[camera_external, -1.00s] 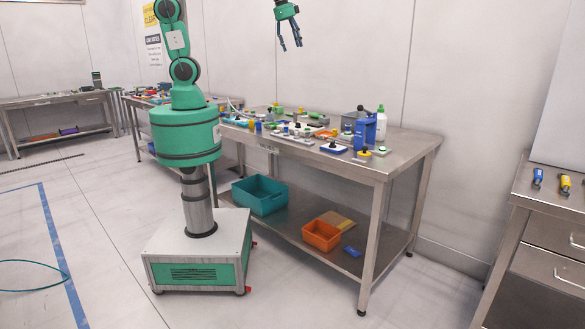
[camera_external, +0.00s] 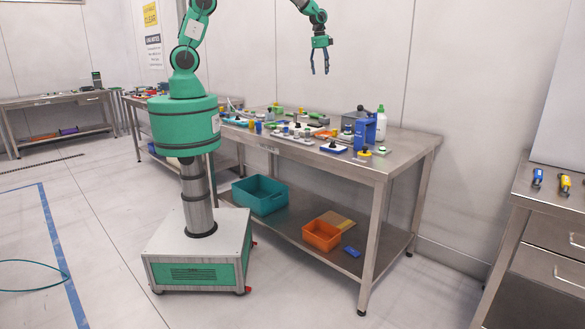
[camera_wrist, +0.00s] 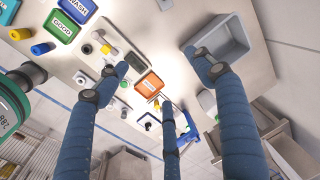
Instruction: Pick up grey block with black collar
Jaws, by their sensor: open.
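My gripper (camera_external: 320,72) hangs high above the workbench, fingers pointing down, spread and empty. In the wrist view its blue fingers (camera_wrist: 165,95) stand apart, with bench items far beyond them. I cannot single out the grey block with black collar with certainty. Several small grey and black pieces lie on the bench, too small to tell apart, and the fingers hide parts of it.
The workbench (camera_external: 400,150) carries many small parts, a blue stand (camera_external: 365,132) and a green-capped white bottle (camera_external: 380,122). The wrist view shows an orange tray (camera_wrist: 149,85), a green tray (camera_wrist: 62,27) and a grey bin (camera_wrist: 232,42). The air around my gripper is clear.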

